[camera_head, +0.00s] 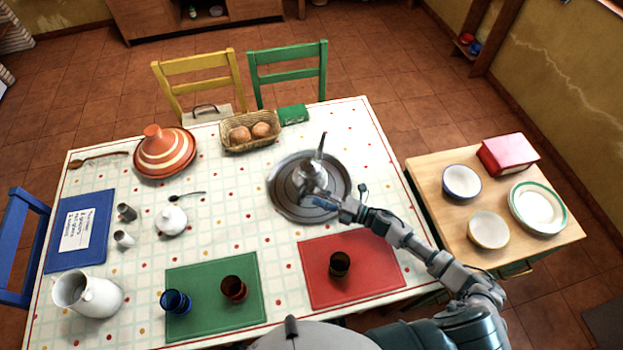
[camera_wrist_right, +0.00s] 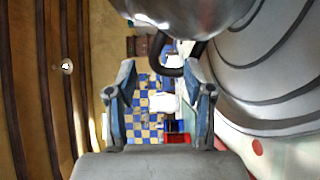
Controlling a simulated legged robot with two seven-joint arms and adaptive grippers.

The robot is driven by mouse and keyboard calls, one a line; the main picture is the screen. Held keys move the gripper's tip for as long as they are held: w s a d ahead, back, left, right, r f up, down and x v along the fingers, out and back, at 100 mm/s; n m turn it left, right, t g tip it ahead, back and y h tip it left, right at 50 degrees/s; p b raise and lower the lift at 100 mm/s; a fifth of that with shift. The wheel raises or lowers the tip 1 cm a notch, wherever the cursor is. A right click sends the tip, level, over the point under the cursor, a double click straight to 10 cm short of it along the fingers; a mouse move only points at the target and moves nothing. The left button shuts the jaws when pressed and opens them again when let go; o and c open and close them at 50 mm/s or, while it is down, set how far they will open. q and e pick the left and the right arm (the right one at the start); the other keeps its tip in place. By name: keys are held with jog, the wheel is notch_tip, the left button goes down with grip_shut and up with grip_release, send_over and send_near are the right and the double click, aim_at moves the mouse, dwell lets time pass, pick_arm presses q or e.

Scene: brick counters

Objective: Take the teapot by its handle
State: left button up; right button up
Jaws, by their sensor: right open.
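A silver metal teapot (camera_head: 314,176) with a tall pointed top stands on a round metal tray (camera_head: 282,203) on the table. My right gripper (camera_head: 326,203) is at the near side of the teapot, over the tray. In the right wrist view the shiny teapot body (camera_wrist_right: 180,12) fills the top, and its dark curved handle (camera_wrist_right: 168,70) shows in the gap just above the fingertips. The right gripper (camera_wrist_right: 163,88) is open there, with nothing held. I cannot tell whether a finger touches the handle. My left gripper is not in view.
A red mat (camera_head: 375,270) with a dark cup (camera_head: 340,264) lies in front of the tray. A bread basket (camera_head: 250,146) stands behind left. A side table (camera_head: 430,185) with several bowls is at the right.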

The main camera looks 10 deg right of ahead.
aim_at(301, 190)
jog(key=x, duration=0.6)
jog(key=shift+a+r, duration=0.2)
jog(key=shift+a, duration=0.3)
jog(key=shift+d, duration=0.25)
grip_shut()
jog(key=shift+r, duration=0.25)
